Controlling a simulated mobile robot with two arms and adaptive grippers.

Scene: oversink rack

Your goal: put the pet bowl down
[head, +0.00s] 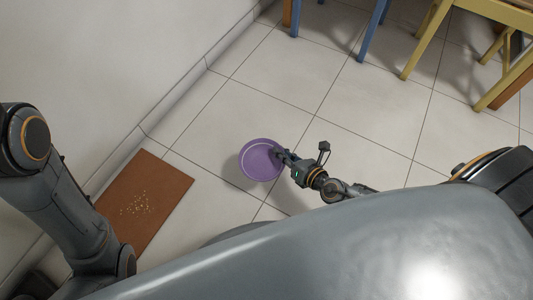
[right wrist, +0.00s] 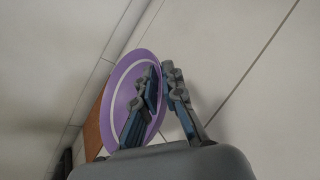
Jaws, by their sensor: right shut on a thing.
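The pet bowl (head: 258,163) is purple with a paler ring and is over the tiled floor near the middle of the head view. My right gripper (head: 281,156) is shut on the bowl's right rim. In the right wrist view the bowl (right wrist: 118,98) shows behind one finger of the right gripper (right wrist: 161,88), with the rim between the fingers. A soft shadow lies to the left of the bowl; I cannot tell how high above the floor it is. My left gripper is not in view; only the left arm shows at the left edge.
A brown mat (head: 168,188) with pale crumbs lies on the floor left of the bowl, along the white wall (head: 100,60). Yellow (head: 425,42) and blue (head: 371,30) furniture legs stand at the top right. The tiles between are clear.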

